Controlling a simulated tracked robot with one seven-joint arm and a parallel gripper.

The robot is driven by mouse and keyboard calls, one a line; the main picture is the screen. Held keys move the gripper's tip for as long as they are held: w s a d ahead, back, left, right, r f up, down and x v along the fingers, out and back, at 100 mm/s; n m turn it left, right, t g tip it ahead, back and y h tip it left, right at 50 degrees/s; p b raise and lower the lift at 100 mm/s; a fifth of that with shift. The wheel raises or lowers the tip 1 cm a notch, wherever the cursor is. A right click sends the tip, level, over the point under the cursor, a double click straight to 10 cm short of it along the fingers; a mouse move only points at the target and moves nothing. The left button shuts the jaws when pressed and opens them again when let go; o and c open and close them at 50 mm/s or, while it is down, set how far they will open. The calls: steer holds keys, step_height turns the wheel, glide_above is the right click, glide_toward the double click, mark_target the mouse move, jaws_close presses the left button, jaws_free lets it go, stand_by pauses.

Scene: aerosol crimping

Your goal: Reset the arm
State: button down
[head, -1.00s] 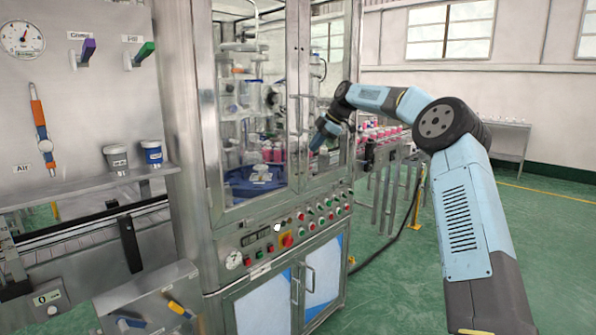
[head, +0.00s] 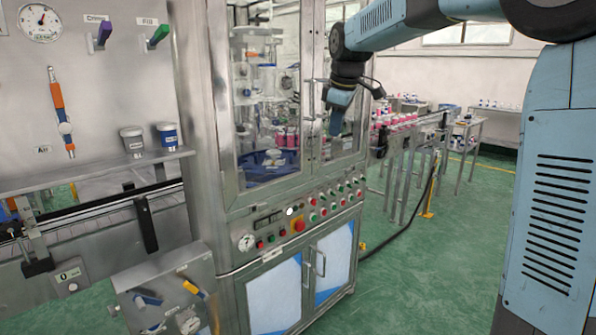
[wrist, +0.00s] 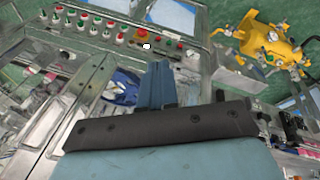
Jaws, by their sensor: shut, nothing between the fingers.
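My arm reaches in from the right in the head view and bends down at the wrist. My gripper (head: 336,122) hangs in front of the glass doors of the crimping machine (head: 215,190), above its button panel. In the wrist view my gripper (wrist: 160,68) shows as two blue fingers closed together with nothing held. The gripper appears apart from the machine, though the exact gap is hard to tell.
The button panel (head: 270,229) and lower cabinet doors (head: 275,299) face me. A shelf (head: 100,177) with two small tubs is at left. A conveyor (head: 408,133) with pink-filled bottles runs behind my arm. A yellow device (wrist: 268,42) shows in the wrist view. Green floor is clear at right.

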steer(key=s+d+f+m, duration=0.3)
steer(key=s+d+m, duration=0.1)
steer(key=s, duration=0.7)
steer(key=s+d+f+m+t, duration=0.1)
steer(key=s+d+f+m, duration=0.2)
steer(key=s, duration=0.8)
steer(key=s+d+f+m+t+h, duration=0.1)
steer(key=s+d+f+m, duration=0.3)
steer(key=s, duration=0.8)
steer(key=d+m, duration=0.2)
steer(key=shift+d+m, duration=0.35)
steer(key=shift+m, duration=0.05)
